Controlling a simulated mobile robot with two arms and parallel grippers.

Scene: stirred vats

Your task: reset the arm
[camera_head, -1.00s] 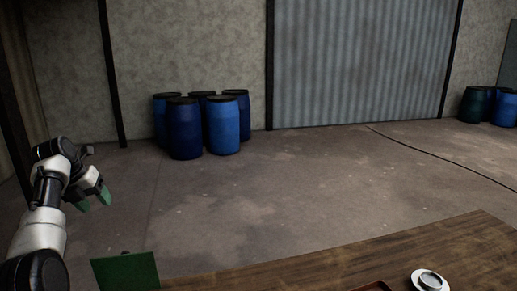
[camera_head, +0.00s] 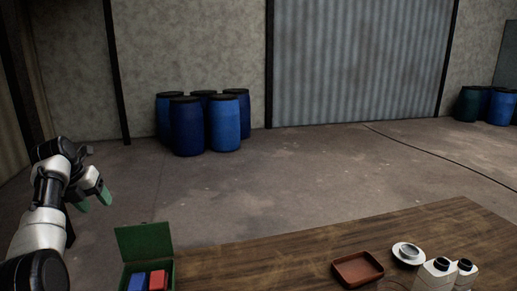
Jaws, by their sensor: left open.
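My left gripper (camera_head: 94,198) is at the left side of the head view, at the end of my white and black arm. Its green-tipped fingers are apart, with nothing between them. It hangs in the air to the left of the wooden table (camera_head: 290,255), up and left of an open green box (camera_head: 146,240).
The green box holds a blue block (camera_head: 137,281) and a red block (camera_head: 158,280). A brown tray (camera_head: 358,269), a white saucer with a cup (camera_head: 408,252) and two white bottles (camera_head: 436,272) are on the table's right part. Blue barrels (camera_head: 187,126) stand far back.

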